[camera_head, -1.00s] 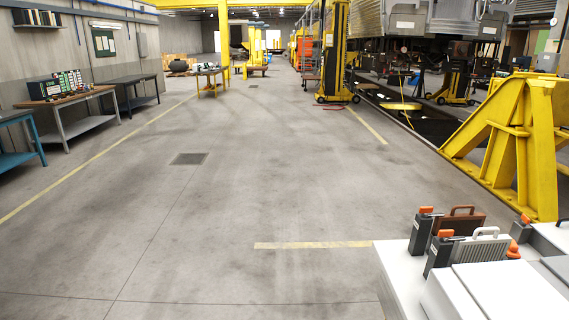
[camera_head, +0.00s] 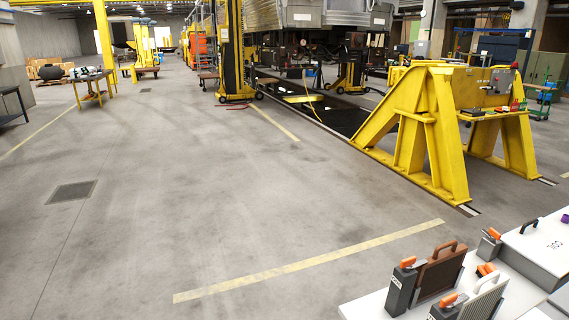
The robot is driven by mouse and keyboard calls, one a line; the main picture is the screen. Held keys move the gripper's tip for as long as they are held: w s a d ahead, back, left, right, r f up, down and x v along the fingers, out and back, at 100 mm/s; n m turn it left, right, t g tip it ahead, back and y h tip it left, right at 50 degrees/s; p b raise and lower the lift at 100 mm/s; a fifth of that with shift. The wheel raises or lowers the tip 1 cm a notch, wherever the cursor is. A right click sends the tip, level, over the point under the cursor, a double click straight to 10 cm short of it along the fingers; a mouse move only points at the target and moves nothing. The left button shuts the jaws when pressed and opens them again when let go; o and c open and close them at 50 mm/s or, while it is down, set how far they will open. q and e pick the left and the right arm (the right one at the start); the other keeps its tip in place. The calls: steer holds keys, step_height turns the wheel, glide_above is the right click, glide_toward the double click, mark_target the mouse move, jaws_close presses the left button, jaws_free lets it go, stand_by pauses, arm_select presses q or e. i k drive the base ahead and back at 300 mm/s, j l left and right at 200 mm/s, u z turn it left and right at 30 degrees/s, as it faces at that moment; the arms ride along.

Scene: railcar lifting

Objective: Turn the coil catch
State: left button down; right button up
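A white bench (camera_head: 372,307) stands at the lower right with several small devices on it. One is a dark grey block (camera_head: 400,292) with an orange lever (camera_head: 407,262) on top, beside a brown plate (camera_head: 438,272) with a loop handle. A second orange lever (camera_head: 448,300) sits in front, beside a pale ribbed plate (camera_head: 487,302) with a white handle. A third grey block (camera_head: 489,246) with an orange top is farther back. I cannot tell which one is the coil catch. Neither of my grippers is in view.
A large yellow steel stand (camera_head: 432,130) is beyond the bench, with small items on its shelf. A raised railcar (camera_head: 330,15) and yellow lifting columns (camera_head: 232,50) are behind. A table (camera_head: 92,78) stands far left. The floor at centre and left is clear.

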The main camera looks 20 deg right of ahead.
mark_target(493, 235)
steer(key=i+z, duration=0.1)
steer(key=i, duration=0.5)
steer(key=i+j+z, duration=0.1)
steer(key=i, duration=0.45)
steer(key=i+j+z, duration=0.15)
steer(key=i, duration=0.4)
steer(key=i+l+z, duration=0.15)
steer(key=i+z, duration=1.35)
steer(key=z, duration=0.3)
steer(key=i+z, duration=0.15)
steer(key=z, duration=0.3)
steer(key=i+j+z, duration=0.1)
steer(key=z, duration=0.4)
steer(key=j+z, duration=0.1)
steer(key=z, duration=0.15)
